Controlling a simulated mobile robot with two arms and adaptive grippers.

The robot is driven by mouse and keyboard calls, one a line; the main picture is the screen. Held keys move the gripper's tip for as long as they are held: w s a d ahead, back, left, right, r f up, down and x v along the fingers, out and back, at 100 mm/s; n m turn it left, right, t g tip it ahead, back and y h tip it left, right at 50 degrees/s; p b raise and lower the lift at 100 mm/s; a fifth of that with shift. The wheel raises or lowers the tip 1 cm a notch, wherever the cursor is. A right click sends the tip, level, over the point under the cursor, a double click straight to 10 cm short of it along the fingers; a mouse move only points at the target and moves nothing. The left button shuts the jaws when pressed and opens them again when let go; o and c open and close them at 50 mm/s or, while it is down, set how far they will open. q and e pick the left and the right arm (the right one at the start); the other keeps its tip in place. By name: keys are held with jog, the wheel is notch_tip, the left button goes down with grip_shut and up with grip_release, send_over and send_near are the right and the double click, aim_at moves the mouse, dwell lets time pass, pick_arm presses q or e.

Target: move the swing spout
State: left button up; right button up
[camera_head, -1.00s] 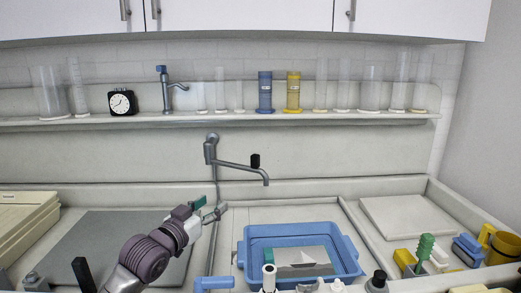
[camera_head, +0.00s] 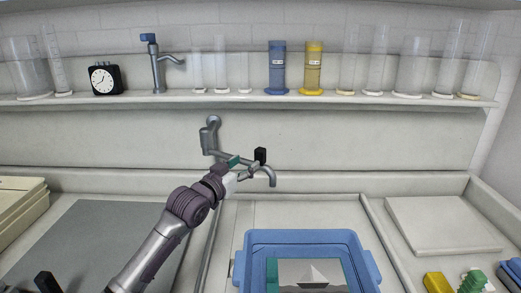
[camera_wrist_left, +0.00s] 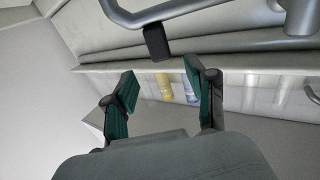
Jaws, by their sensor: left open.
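The swing spout (camera_head: 232,158) is a grey metal pipe on the wall behind the sink, reaching out to the right and bending down at its end. A black block-shaped grip (camera_head: 260,155) stands on it near the outer end. In the left wrist view the spout (camera_wrist_left: 172,12) crosses the top, with the black grip (camera_wrist_left: 157,41) beyond the fingertips. My left gripper (camera_head: 250,170) is at the spout, just left of the grip in the head view. Its green-padded fingers (camera_wrist_left: 160,85) are open with nothing between them. My right gripper is out of view.
A blue tray (camera_head: 240,262) holding a picture print sits in the sink below the spout. A yellow item (camera_head: 437,283) lies at lower right.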

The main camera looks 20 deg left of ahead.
aim_at(258, 154)
pick_arm(q)
jog(key=p+x, duration=0.1)
jog(key=x, duration=0.6)
jog(key=shift+w, duration=0.15)
jog(key=shift+w+d, duration=0.1)
jog(key=shift+w, duration=0.3)
jog(key=shift+w+d+f, duration=0.1)
jog(key=shift+w+d, duration=0.05)
jog(key=shift+w, duration=0.35)
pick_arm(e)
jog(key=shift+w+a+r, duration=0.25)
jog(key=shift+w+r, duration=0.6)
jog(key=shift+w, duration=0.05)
pick_arm(q)
jog(key=shift+c, duration=0.5)
grip_shut()
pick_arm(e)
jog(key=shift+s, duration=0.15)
